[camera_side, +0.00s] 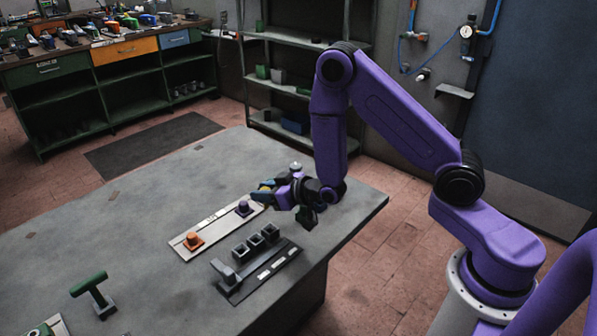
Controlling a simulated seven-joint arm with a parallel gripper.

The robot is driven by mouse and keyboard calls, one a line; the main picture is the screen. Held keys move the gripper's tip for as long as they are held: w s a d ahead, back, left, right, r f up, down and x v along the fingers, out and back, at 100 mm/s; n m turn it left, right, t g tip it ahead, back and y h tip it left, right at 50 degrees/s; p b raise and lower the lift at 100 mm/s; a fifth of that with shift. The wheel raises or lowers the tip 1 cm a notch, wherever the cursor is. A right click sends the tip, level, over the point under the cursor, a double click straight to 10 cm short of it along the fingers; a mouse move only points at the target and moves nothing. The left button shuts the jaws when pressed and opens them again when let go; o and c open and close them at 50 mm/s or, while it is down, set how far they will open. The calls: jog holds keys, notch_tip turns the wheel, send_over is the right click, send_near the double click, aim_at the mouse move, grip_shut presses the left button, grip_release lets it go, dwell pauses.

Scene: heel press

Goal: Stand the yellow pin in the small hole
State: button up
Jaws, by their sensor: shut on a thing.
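My gripper (268,190) is at the end of my purple arm, low over the far right part of the grey table. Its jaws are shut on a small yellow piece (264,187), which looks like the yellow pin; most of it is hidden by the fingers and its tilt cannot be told. Just left of and below the gripper lies a pale strip board (215,229). An orange peg (193,240) stands at its near end and a purple peg (243,208) toward its far end. The small hole cannot be made out; the board's far end is partly behind the gripper.
A dark fixture (258,270) with three square cups and a grey lever sits in front of the board. A green T-handle (91,287) stands at the left. The table's right edge (350,232) is close to my gripper. The table (150,225) left of the board is mostly clear.

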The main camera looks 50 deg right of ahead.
jog(key=s+a+n+y, duration=0.2)
jog(key=a+n+y, duration=0.1)
jog(key=a, duration=0.8)
jog(key=shift+g, duration=0.4)
jog(key=shift+f, duration=2.7)
jog(key=shift+w+f, duration=0.1)
jog(key=shift+f, duration=1.45)
jog(key=o, duration=1.1)
jog(key=shift+o, duration=0.2)
jog(key=v, duration=1.7)
jog(key=shift+r, duration=0.15)
